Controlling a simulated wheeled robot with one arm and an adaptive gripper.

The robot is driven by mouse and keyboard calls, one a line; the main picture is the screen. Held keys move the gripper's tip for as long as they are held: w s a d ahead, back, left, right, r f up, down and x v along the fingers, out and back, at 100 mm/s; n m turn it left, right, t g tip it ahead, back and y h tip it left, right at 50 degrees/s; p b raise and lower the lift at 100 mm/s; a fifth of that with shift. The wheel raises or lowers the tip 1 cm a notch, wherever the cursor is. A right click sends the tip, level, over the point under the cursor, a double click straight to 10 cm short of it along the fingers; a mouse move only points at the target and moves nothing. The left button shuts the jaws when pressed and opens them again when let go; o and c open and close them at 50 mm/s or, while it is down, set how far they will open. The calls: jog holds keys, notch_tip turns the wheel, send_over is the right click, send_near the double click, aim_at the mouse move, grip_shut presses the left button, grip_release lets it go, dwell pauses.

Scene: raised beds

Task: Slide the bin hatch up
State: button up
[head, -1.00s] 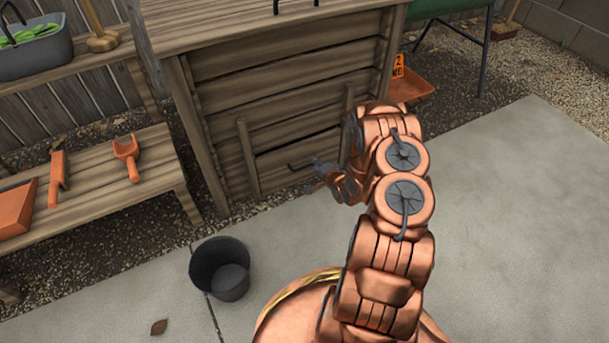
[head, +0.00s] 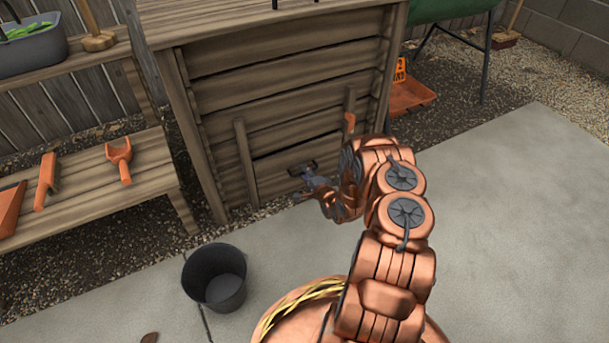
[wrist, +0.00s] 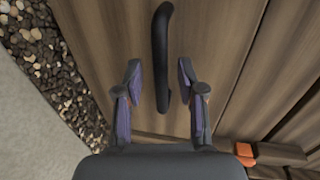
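The bin hatch (head: 275,168) is a wooden panel low on the front of the wooden bin (head: 290,75), between upright rails. It appears down, and my arm hides its right part. Its dark bar handle (head: 302,167) shows just past my gripper (head: 312,184). In the wrist view the black handle (wrist: 162,45) runs up the picture, with its lower end in the gap between the fingers of my gripper (wrist: 160,85). The fingers are open, with a gap on both sides of the handle. I see no contact.
A black bucket (head: 215,277) stands on the paving left of my base. A wooden bench (head: 150,175) with orange tools is at the left. An orange tray (head: 410,97) lies right of the bin. The paving at the right is clear.

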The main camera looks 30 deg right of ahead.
jog(key=shift+w, duration=0.5)
grip_shut()
dwell(0.4)
